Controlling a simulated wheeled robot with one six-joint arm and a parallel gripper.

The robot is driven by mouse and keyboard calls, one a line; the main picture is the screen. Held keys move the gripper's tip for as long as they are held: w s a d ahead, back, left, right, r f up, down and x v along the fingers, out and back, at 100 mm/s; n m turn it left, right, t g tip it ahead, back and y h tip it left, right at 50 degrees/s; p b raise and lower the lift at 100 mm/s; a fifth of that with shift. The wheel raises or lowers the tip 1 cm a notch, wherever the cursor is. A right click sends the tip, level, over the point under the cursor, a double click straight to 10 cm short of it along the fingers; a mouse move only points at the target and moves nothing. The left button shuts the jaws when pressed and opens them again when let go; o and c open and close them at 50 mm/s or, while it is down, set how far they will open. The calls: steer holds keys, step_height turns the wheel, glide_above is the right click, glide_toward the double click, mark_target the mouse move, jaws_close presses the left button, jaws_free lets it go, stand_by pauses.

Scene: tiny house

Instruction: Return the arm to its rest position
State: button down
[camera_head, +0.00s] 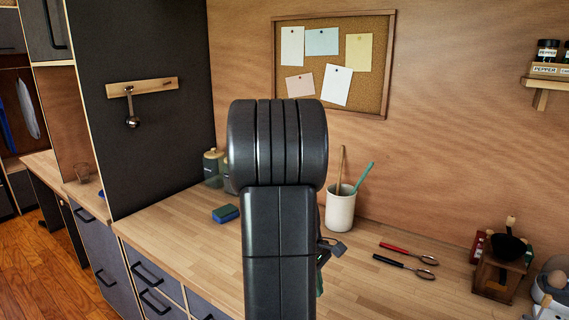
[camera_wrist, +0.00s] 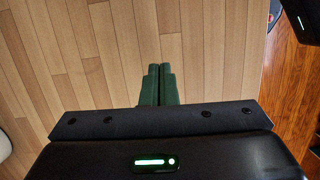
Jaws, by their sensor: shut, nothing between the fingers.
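My gripper (camera_wrist: 159,70) shows in the wrist view with its two green fingers side by side and touching, and nothing is between them. The wooden countertop (camera_wrist: 95,60) lies beyond the fingertips. In the head view my dark arm stands upright in the middle of the picture, in front of the counter. It hides the part of the counter behind it and most of my gripper.
A white holder (camera_head: 340,211) with utensils stands right of my arm. A blue-green sponge (camera_head: 225,214) lies left. A wooden grinder (camera_head: 499,272) stands far right. Wooden floor (camera_head: 45,270) shows at left.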

steer(key=shift+v, duration=0.95)
steer(key=shift+s, duration=0.1)
